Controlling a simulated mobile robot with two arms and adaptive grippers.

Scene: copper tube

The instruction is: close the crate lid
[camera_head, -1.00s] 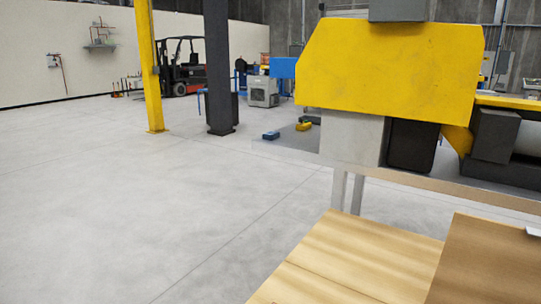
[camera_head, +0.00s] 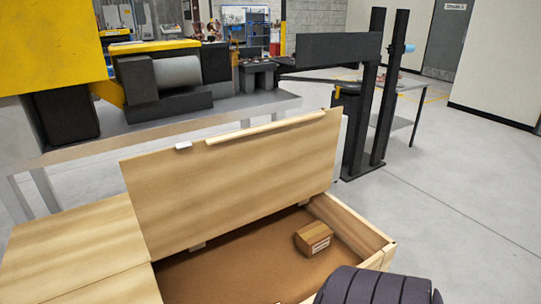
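The wooden crate (camera_head: 350,228) stands at the bottom of the head view, with its right compartment open. Its lid (camera_head: 235,185) is raised and leans up along the far side of the opening. A light wooden strip (camera_head: 265,128) runs along the lid's top edge. A small brown carton (camera_head: 313,239) with a white label lies inside on the crate's brown floor. The left part of the crate's top (camera_head: 75,245) is covered by flat wooden panels. A dark ribbed part of my arm hides the near right corner. Neither gripper shows.
A grey bench (camera_head: 170,130) with yellow and black machinery stands behind the crate. Dark upright posts (camera_head: 390,90) stand beyond its right side, near a small grey table (camera_head: 410,85). The concrete floor at the right (camera_head: 470,200) is clear.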

